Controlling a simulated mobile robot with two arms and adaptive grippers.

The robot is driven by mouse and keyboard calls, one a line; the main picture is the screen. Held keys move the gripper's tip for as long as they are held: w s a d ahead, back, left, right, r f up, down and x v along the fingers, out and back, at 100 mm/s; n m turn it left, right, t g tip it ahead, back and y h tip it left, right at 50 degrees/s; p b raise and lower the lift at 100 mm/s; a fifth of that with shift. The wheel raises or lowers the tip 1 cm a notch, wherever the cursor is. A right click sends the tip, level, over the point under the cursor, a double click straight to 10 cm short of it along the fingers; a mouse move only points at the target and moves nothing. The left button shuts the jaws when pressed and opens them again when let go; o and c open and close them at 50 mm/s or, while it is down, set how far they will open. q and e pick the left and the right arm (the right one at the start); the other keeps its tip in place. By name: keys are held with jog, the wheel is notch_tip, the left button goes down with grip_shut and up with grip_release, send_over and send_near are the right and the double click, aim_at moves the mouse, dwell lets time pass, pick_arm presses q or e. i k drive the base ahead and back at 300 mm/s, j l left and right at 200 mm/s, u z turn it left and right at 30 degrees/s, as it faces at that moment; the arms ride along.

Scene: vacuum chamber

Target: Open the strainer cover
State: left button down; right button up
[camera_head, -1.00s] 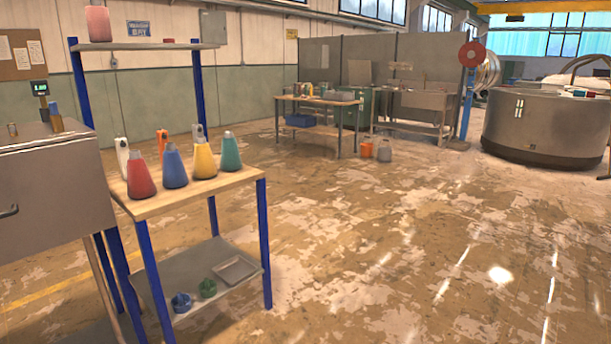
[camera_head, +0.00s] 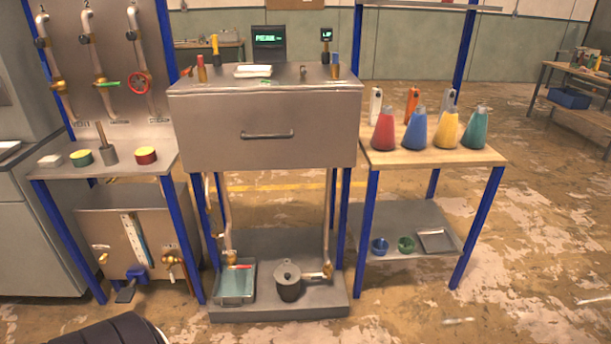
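A small dark pot-like vessel (camera_head: 288,289) stands on the low grey base plate under the steel chamber. It looks like the strainer. Its round cover (camera_head: 287,269) with a small knob appears to sit on top, closed. A brass fitting (camera_head: 328,270) and a pipe join its right side. Neither of my grippers is in view.
The steel chamber (camera_head: 265,145) with a front handle (camera_head: 267,134) overhangs the vessel. A shallow tray (camera_head: 235,284) is left of it. A valve panel (camera_head: 100,60) stands left, a wooden table with coloured flasks (camera_head: 447,127) right. The floor in front is open.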

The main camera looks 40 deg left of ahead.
aim_at(287, 271)
jog(key=u, duration=1.6)
